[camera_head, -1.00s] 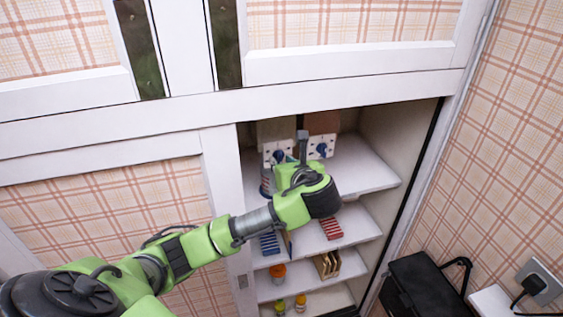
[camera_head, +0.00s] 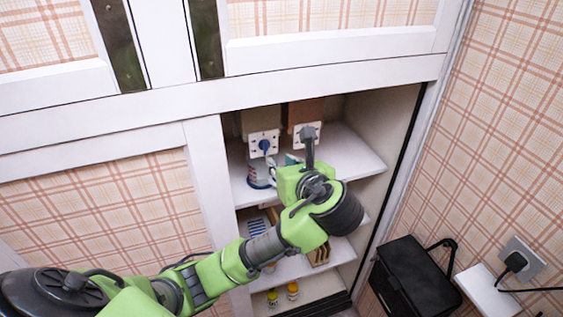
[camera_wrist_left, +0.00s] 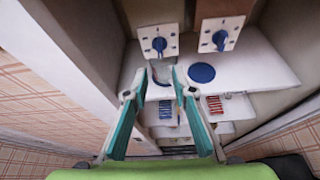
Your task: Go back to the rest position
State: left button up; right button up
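My left gripper (camera_head: 291,159) is in front of the open cabinet's shelves, below two white panels with blue knobs. In the left wrist view, its two teal fingers (camera_wrist_left: 155,85) stand apart with nothing held between them. The left panel (camera_head: 263,143) shows fully in the head view; the right panel (camera_head: 305,127) is partly covered by my gripper. Both the left panel (camera_wrist_left: 159,41) and the right panel (camera_wrist_left: 221,36) show in the left wrist view. My right gripper is not in view.
A blue disc (camera_wrist_left: 201,73) lies right of my fingers. Small bottles (camera_head: 292,290) stand on the lowest shelf. The cabinet's side walls are close. A black bag (camera_head: 412,280) sits at right.

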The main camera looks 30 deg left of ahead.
pick_arm(q)
jog(key=shift+f, duration=0.1)
notch_tip(320, 180, down, 36)
jog(key=w+d+n+g+h+b, duration=0.2)
jog(key=n+h+b, duration=0.2)
jog(key=b, duration=0.2)
jog(key=s+f+n+g+h+b, duration=0.15)
jog(key=s+f, duration=0.25)
jog(key=f, duration=0.4)
jog(key=s+d+f+n+h+b, duration=0.1)
jog(key=s+f+n, duration=0.25)
jog(key=f, duration=0.35)
jog(key=s+f+n+g+h+b, duration=0.1)
jog(key=s+f, duration=0.3)
jog(key=f, duration=0.4)
jog(key=s+d+f+n+g+h+b, duration=0.1)
jog(key=s+f+n, duration=0.3)
jog(key=s+f, duration=0.3)
jog(key=s+f+n+g+h+b, duration=0.1)
jog(key=s+f+n, duration=0.4)
jog(key=s, duration=1.2)
jog(key=s+d+f+n+g+h+b, duration=0.1)
jog(key=s+f+n+b, duration=0.2)
jog(key=s+f, duration=0.8)
jog(key=shift+s+d+f+n, duration=0.2)
jog(key=shift+s+d+n, duration=0.25)
jog(key=shift+n, duration=0.65)
